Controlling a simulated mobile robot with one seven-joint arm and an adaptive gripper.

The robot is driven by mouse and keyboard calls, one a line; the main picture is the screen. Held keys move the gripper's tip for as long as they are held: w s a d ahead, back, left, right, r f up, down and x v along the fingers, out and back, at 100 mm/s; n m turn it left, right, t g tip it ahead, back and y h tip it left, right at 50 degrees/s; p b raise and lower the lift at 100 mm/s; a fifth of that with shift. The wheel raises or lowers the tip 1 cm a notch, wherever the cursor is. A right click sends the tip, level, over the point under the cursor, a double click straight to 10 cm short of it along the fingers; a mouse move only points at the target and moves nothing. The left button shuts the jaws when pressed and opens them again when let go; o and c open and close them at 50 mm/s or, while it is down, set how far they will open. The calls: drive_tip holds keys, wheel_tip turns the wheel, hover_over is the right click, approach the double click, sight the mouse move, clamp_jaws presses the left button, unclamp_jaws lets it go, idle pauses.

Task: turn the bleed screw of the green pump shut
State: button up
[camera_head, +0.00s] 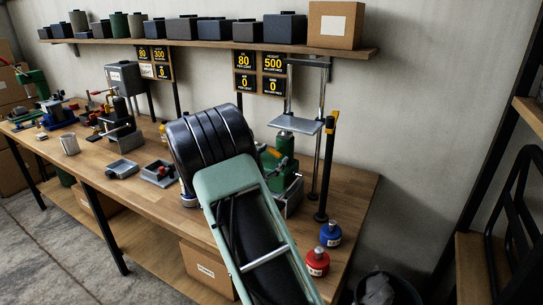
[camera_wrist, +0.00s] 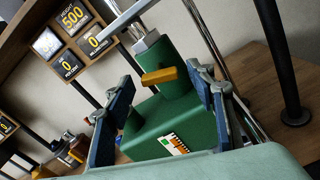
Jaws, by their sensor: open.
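The green pump (camera_head: 286,188) stands on the right part of the bench in the head view, partly hidden by my arm. In the wrist view its green body (camera_wrist: 150,135) fills the middle, with an upright green cylinder above. A yellow bar-shaped bleed screw (camera_wrist: 158,76) sticks out from the cylinder, lying nearly level and slightly tilted. My gripper (camera_wrist: 160,84) is open, with one blue-padded finger left of the screw and one right of it. A gap shows on both sides; how far the fingertips are from it in depth I cannot tell.
A grey plate (camera_head: 297,124) on a post frame rises behind the pump. A black post with a yellow top (camera_head: 328,165) stands to its right. Blue (camera_head: 330,235) and red (camera_head: 316,262) weights sit near the bench's right front edge. A shelf (camera_head: 210,42) runs above.

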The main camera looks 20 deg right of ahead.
drive_tip(key=c, duration=1.2)
drive_tip(key=shift+o, duration=0.2)
drive_tip(key=shift+f+m+b, duration=0.15)
drive_tip(key=shift+m+b, duration=0.15)
drive_tip(key=shift+b, duration=0.5)
drive_tip(key=m+b, duration=1.3)
drive_tip(key=b, duration=1.5)
drive_tip(key=shift+m, duration=0.4)
